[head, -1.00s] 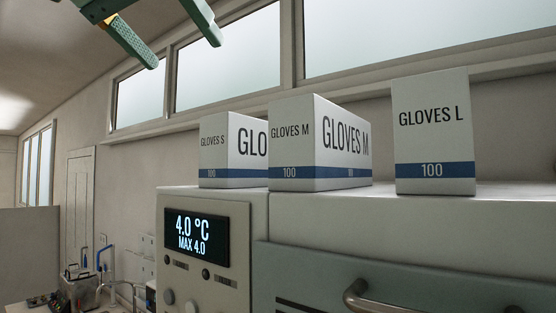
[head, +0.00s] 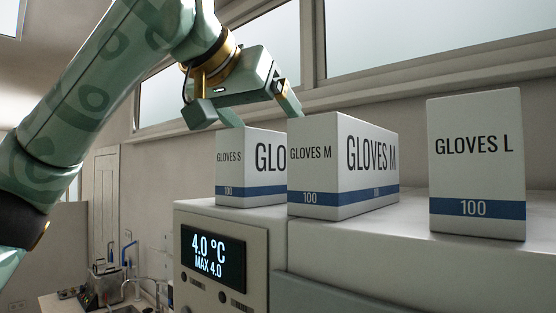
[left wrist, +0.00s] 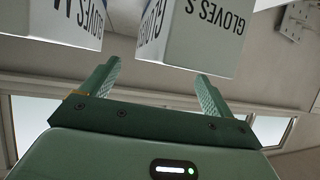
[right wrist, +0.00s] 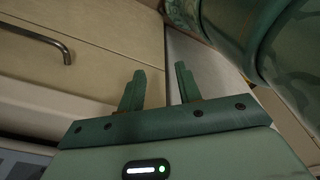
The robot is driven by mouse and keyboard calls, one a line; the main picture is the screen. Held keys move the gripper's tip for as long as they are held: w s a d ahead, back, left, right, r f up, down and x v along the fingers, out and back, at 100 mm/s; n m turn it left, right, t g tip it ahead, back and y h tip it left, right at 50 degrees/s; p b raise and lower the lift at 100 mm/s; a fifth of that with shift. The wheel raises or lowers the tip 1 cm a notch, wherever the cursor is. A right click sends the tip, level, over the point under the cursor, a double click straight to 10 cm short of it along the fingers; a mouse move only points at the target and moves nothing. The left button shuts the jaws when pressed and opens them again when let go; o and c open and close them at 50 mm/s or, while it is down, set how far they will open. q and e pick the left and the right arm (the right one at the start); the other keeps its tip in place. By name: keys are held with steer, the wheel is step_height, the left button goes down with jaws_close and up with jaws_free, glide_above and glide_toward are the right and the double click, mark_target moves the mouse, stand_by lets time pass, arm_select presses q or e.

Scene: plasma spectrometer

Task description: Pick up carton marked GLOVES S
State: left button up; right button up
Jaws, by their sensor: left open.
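The white carton marked GLOVES S (head: 228,172) stands upright on the cabinet top, with a blue band near its base. Its right part is hidden behind the GLOVES M carton (head: 370,160). My left gripper (head: 263,112) is open, just above and behind the top of the GLOVES S carton, fingers apart. In the left wrist view the GLOVES S carton (left wrist: 205,38) lies just beyond the open fingers (left wrist: 157,82), with nothing between them. My right gripper (right wrist: 160,85) shows only in its wrist view, open and empty, facing a cabinet front.
The GLOVES L carton (head: 475,175) stands apart at the right. The GLOVES M carton is close beside GLOVES S. A 4.0 °C display (head: 213,258) is on the cabinet front. The window wall (head: 400,60) is behind. The right wrist view shows a drawer handle (right wrist: 45,42).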

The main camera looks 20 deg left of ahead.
arm_select(q)
steer(key=x, duration=0.2)
steer(key=p+x, duration=0.1)
steer(key=x, duration=0.1)
steer(key=shift+a+r, duration=0.1)
steer(key=shift+a, duration=0.25)
steer(key=shift+s+d, duration=0.1)
steer(key=shift+s, duration=0.1)
steer(key=c, duration=1.8)
steer(key=shift+o, duration=0.2)
